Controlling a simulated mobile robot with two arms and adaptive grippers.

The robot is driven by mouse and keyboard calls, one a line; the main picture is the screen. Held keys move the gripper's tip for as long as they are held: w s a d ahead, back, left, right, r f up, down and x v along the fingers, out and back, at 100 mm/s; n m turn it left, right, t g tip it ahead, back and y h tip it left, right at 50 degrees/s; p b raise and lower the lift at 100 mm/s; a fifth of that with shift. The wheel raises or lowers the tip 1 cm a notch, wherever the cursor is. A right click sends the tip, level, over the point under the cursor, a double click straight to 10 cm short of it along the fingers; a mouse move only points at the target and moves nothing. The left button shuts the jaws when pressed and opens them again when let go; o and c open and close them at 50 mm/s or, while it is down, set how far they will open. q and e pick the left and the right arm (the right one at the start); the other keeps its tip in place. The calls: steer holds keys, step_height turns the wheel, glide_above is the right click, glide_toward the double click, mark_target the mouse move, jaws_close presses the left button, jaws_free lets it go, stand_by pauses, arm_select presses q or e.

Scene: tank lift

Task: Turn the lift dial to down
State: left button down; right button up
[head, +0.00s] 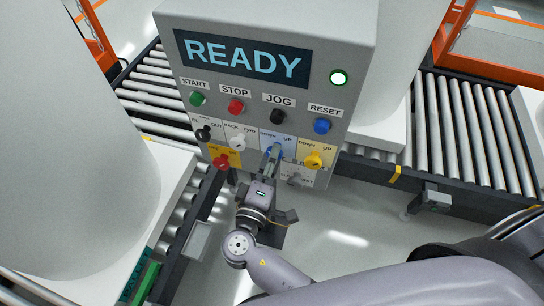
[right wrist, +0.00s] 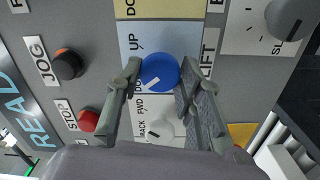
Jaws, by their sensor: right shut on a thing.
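The lift dial is a blue round knob (right wrist: 162,71) on a pale blue plate with UP and partly hidden DOWN lettering. A LIFT label (right wrist: 209,50) is beside it in the right wrist view. Its white mark points to the lower left there, toward the visible letters of DOWN. My right gripper (right wrist: 160,76) has one finger on each side of the knob and is shut on it. In the head view the right gripper (head: 271,162) reaches the panel at the blue dial (head: 273,151), partly covering it. My left gripper is not in view.
The grey control box (head: 262,20) has a READY screen (head: 242,60) and a lit green lamp (head: 339,77). A yellow dial (head: 313,160), a white dial (head: 238,142) and a red knob (head: 221,161) are close by. Roller conveyors (head: 475,120) flank the box.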

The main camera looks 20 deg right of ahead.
stand_by(0.5)
steer(key=o, duration=1.2)
steer(key=shift+c, duration=0.2)
steer(key=shift+s+a, duration=0.1)
steer(key=v, duration=1.1)
steer(key=shift+s+a, duration=0.25)
steer(key=shift+s, duration=0.05)
